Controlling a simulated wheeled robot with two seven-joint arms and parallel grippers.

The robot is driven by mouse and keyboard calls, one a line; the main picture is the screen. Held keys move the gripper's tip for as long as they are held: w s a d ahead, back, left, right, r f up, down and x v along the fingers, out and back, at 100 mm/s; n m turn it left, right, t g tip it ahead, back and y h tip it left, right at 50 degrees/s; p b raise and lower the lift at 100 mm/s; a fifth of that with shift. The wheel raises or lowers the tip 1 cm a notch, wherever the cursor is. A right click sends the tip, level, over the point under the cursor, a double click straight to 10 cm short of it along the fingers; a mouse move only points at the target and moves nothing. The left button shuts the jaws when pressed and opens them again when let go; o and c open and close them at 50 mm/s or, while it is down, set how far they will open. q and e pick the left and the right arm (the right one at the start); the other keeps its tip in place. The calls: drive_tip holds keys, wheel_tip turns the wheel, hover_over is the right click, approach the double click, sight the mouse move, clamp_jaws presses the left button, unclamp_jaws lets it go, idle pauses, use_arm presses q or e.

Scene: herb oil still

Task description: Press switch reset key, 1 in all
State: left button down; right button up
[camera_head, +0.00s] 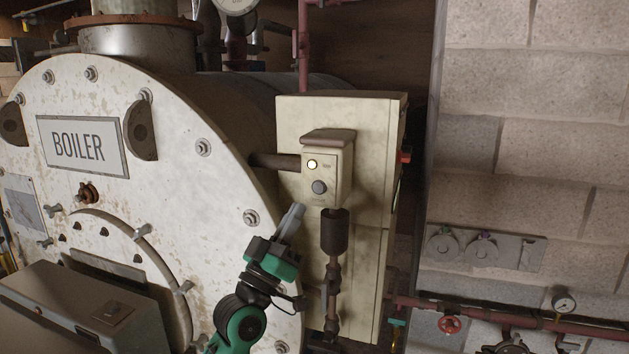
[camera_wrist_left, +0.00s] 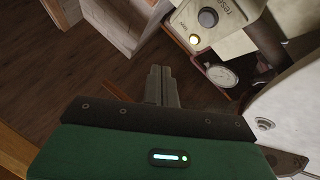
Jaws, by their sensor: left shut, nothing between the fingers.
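The switch box (camera_head: 327,175) is a small cream box with a hood, mounted on a larger cream cabinet beside the boiler. My left gripper (camera_head: 296,212) is shut and empty, just below and left of the switch box, apart from the key. Its closed fingers also show in the left wrist view (camera_wrist_left: 160,72). My right gripper is not in view.
The boiler (camera_head: 190,190) with its bolted round front fills the left. A pipe (camera_head: 333,235) runs down below the switch box.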

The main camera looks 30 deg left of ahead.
sight(318, 188)
use_arm(q)
drive_tip(key=shift+d+h, duration=0.1)
drive_tip(key=shift+h, duration=0.2)
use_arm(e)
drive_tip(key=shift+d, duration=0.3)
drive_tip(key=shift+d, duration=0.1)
